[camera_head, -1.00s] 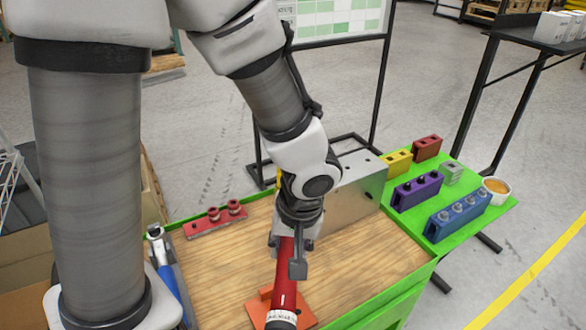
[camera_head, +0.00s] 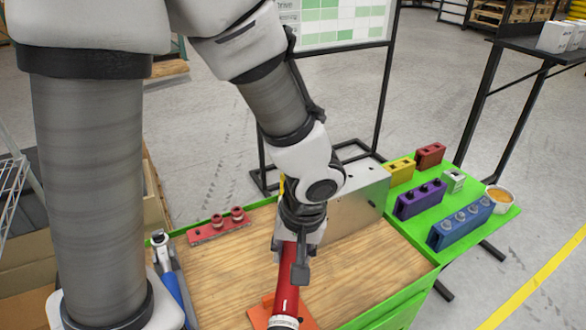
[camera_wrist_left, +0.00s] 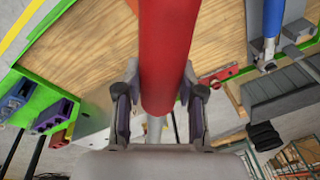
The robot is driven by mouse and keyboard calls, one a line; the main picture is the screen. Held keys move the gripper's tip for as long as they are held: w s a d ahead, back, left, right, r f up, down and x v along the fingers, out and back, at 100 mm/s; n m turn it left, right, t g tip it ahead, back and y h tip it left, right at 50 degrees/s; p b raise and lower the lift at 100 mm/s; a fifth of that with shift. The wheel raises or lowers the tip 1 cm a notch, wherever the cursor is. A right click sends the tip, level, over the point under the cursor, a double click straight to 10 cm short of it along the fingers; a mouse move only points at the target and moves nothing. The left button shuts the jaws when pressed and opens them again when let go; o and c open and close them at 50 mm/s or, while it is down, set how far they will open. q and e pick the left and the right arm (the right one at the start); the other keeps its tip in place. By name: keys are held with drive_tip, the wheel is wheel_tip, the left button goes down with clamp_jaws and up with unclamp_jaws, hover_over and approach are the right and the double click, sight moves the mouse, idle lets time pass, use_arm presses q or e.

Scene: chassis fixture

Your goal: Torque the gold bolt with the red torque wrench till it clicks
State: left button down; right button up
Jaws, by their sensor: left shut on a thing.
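My left gripper (camera_head: 294,258) is shut on the red torque wrench (camera_head: 287,297), around its red handle. The wrench points toward the bottom of the head view, where its lower end is cut off by the frame edge. In the left wrist view the red handle (camera_wrist_left: 168,45) lies between the two fingers of the gripper (camera_wrist_left: 160,92). The grey metal chassis box (camera_head: 352,208) stands behind the gripper, with holes in its top and partly hidden by my arm. I cannot make out the gold bolt. My right gripper is not in view.
An orange holder (camera_head: 259,313) lies under the wrench. A blue-handled tool (camera_head: 172,286) lies at the left and a red socket rail (camera_head: 205,233) at the back left. Purple (camera_head: 420,199) and blue (camera_head: 461,224) blocks and a bowl (camera_head: 499,199) stand on the right green shelf. Bare wood lies right of the wrench.

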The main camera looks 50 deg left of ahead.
use_arm(q)
drive_tip(key=shift+r+p, duration=0.35)
drive_tip(key=shift+r, duration=0.15)
drive_tip(key=shift+r+p, duration=2.4)
drive_tip(key=shift+r, duration=0.15)
drive_tip(key=shift+f, duration=0.1)
drive_tip(key=shift+s, duration=0.1)
